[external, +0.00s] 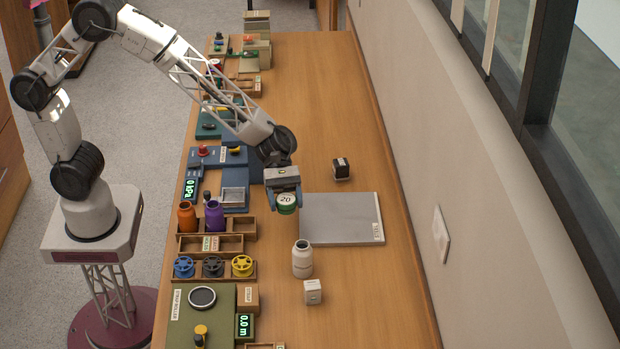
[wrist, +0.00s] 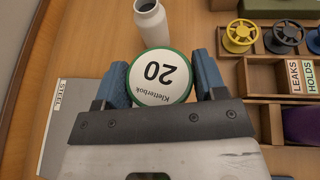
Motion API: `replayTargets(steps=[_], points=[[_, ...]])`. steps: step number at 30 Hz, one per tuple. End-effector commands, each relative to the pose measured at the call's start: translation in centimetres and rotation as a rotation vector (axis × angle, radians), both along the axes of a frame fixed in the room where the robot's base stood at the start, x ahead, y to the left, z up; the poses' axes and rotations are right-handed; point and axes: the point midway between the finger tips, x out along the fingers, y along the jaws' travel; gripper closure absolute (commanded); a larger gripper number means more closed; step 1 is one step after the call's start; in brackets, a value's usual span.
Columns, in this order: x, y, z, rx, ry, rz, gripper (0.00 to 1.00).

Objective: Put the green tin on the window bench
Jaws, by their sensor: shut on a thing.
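The green tin (external: 286,203) has a white lid marked 20, and its lid also shows in the wrist view (wrist: 160,77). My gripper (external: 283,187) is shut on the tin, with one blue finger on each side in the wrist view (wrist: 163,82). The tin is upright beside the left edge of a grey slab in the external view; its exact height above the surface is hard to tell. The long wooden bench top (external: 375,290) runs along the wall under the window.
The grey slab (external: 340,222) lies flat on the bench. A black block (external: 341,169) is behind it; a white bottle (external: 302,260) and white box (external: 313,292) are in front. Trays, spools (external: 213,267) and a purple jar (external: 214,217) line the left. The right front is clear.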

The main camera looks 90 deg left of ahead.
Motion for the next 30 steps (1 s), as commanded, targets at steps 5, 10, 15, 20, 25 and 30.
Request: replayTargets(steps=[5,10,15,20,25,30], points=[[-2.6,-0.9,-0.7,0.000,-0.001,-0.108,0.59],[-3.3,-1.0,-0.9,0.000,-0.001,-0.137,0.59],[-3.3,-1.0,-0.9,0.000,-0.002,-0.137,0.59],[-3.3,-1.0,-1.1,0.000,-0.001,-0.136,0.59],[-3.3,-1.0,-2.4,0.001,0.001,-0.135,0.59],[-3.3,-1.0,-4.8,0.001,0.000,-0.134,0.59]])
